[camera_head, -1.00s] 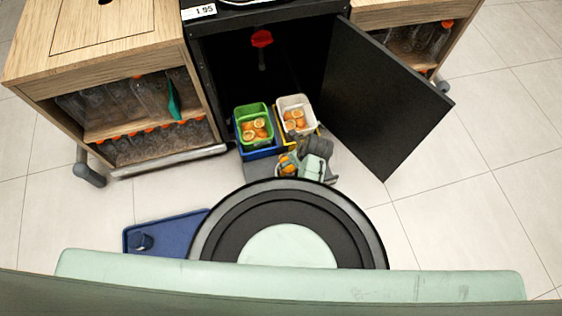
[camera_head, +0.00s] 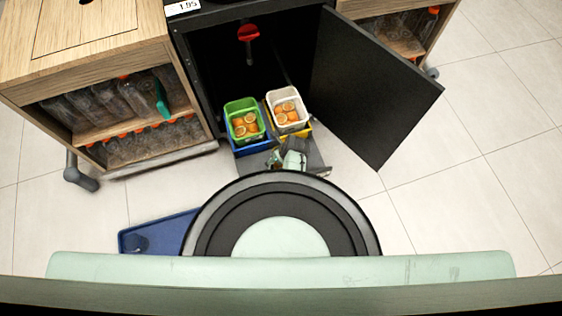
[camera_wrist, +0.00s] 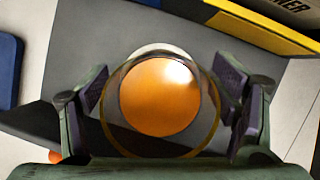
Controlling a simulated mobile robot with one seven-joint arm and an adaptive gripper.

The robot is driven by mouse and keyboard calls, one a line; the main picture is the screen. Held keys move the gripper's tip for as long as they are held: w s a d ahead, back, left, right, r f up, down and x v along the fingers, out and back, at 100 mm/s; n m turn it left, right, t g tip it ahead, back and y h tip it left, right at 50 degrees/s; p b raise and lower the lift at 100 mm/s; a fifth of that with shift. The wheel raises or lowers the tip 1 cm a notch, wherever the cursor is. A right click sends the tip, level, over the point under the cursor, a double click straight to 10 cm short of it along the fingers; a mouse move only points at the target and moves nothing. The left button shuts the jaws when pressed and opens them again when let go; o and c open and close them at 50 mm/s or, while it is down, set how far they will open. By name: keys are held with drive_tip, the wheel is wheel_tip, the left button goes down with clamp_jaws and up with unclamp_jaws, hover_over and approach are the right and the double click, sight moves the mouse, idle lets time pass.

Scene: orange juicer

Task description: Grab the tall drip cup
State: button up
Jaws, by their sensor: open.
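The drip cup (camera_wrist: 160,97) is a clear round cup holding orange liquid, seen from above in the wrist view. It stands on a dark grey plate (camera_wrist: 85,38). My gripper (camera_wrist: 162,88) is open, with one finger on each side of the cup and small gaps between the pads and the wall. The cup's height cannot be judged from above. In the camera_head view my gripper (camera_head: 290,161) is over the front of the plate and hides the cup.
A green bin (camera_head: 229,106) and a white bin (camera_head: 272,103) with cut oranges stand just behind. A black cabinet door (camera_head: 375,90) stands open at the right. A yellow edge (camera_wrist: 240,18) is close to my gripper. Wooden cabinets (camera_head: 100,35) flank the opening.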

drive_tip(key=shift+c, duration=0.2)
drive_tip(key=c, duration=1.5)
drive_tip(key=shift+c, duration=0.3)
drive_tip(key=shift+r, duration=0.15)
